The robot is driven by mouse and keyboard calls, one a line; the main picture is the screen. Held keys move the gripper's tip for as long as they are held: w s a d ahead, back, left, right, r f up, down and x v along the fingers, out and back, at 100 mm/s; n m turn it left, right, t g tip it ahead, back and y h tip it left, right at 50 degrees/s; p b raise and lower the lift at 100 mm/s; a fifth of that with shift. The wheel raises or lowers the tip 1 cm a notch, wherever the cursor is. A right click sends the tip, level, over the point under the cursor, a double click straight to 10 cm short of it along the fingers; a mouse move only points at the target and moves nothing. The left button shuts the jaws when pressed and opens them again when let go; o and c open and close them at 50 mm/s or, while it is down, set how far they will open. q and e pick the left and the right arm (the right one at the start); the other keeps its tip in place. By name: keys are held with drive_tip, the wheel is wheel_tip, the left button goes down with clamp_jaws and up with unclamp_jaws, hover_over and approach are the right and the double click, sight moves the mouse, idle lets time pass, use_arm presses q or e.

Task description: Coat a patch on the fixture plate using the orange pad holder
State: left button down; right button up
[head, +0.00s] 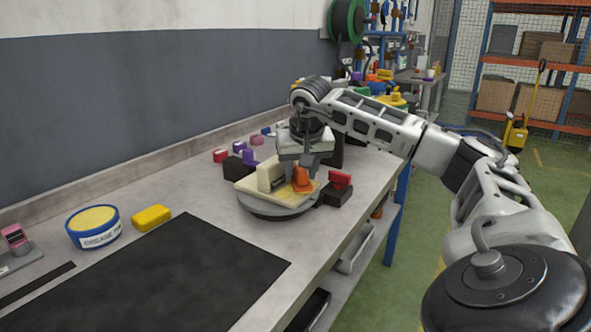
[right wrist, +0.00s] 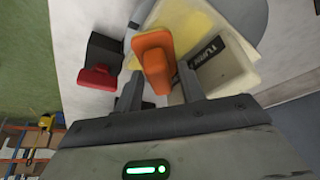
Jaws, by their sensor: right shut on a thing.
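The orange pad holder (head: 302,180) is over the cream fixture plate (head: 250,190), which sits on a round grey turntable (head: 266,211). My right gripper (head: 306,165) is shut on the holder from above. In the right wrist view the holder (right wrist: 153,60) stands between the two fingers (right wrist: 160,88). A yellow patch (right wrist: 188,22) shows on the plate beside the holder. A cream block (right wrist: 222,74) with a dark label rises from the plate next to it. The holder's underside is hidden, so contact with the plate cannot be told. My left gripper is out of view.
A black block (head: 333,195) with a red top (head: 341,178) stands close right of the turntable. Other dark, red and purple blocks stand behind left. A blue tub (head: 92,228), a yellow block (head: 151,218) and a black mat (head: 165,275) lie nearer on the bench.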

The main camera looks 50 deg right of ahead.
drive_tip(key=shift+w+d+p, duration=0.1)
drive_tip(key=shift+d+p, duration=0.8)
drive_tip(key=shift+d, duration=0.75)
drive_tip(key=shift+d+f, duration=0.1)
drive_tip(key=shift+d, duration=0.2)
drive_tip(key=shift+p, duration=0.65)
drive_tip(key=shift+w+a, duration=0.1)
drive_tip(key=shift+a+r+p, duration=0.2)
drive_tip(key=shift+a+p, duration=0.25)
drive_tip(key=shift+a, duration=1.05)
drive_tip(key=shift+a+r+p, duration=0.2)
drive_tip(key=shift+a+p, duration=0.4)
drive_tip(key=shift+a, duration=1.25)
drive_tip(key=shift+s+a+p, duration=0.15)
drive_tip(key=shift+a+p, duration=0.1)
drive_tip(key=shift+a, duration=0.9)
drive_tip(key=shift+s+a+p, duration=0.1)
drive_tip(key=shift+a+p, duration=0.1)
drive_tip(key=shift+a, duration=0.9)
drive_tip(key=shift+f, duration=0.1)
drive_tip(key=shift+d, duration=0.1)
